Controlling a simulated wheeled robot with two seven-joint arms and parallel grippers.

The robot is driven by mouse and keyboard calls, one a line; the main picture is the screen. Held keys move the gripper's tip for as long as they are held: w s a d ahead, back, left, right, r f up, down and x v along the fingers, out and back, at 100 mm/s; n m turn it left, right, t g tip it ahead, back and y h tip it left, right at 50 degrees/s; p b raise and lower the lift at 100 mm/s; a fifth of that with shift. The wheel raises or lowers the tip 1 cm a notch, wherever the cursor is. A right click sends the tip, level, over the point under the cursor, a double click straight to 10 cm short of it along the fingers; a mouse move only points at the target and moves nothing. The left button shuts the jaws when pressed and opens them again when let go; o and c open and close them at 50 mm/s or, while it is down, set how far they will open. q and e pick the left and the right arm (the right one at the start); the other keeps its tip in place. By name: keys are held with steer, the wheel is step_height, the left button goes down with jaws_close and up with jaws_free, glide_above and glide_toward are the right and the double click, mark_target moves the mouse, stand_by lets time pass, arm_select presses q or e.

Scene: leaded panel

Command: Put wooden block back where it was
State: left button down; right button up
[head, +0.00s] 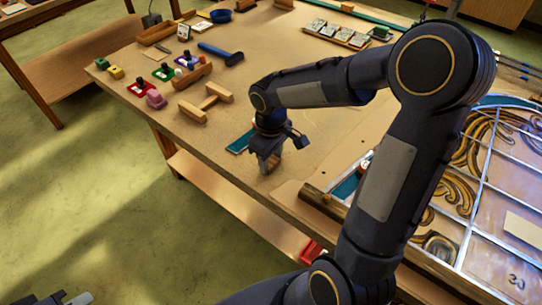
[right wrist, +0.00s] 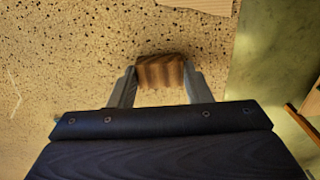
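The wooden block (right wrist: 160,72) is brown with darker stripes. In the right wrist view it sits between the two fingertips of my right gripper (right wrist: 161,88), which press on its two sides. In the head view my right gripper (head: 268,163) points down at the table's front edge, and its fingers mostly hide the block. I cannot tell whether the block touches the tabletop. Only a bit of my left gripper (head: 74,299) shows at the bottom left corner of the head view, away from the table; its fingers are not clear.
The workbench (head: 270,60) has a teal strip (head: 240,143) just left of my right gripper. The leaded panel (head: 495,190) is at right, partly behind my right arm.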

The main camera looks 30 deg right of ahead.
mark_target(271, 161)
steer(key=o, duration=0.4)
steer(key=shift+o, duration=0.2)
step_height(271, 161, up, 11)
steer(key=s+a+m+t+y, duration=0.2)
steer(key=s+m, duration=0.1)
steer(key=s, duration=0.5)
steer(key=s+a+f+m+t+y, duration=0.1)
steer(key=s+a+m+t, duration=0.1)
steer(key=s, duration=0.7)
steer(key=shift+f+m+t+y+p, duration=0.15)
steer(key=shift+m+t+y+p, duration=0.25)
steer(key=shift+m+t, duration=0.35)
steer(key=shift+a, duration=0.1)
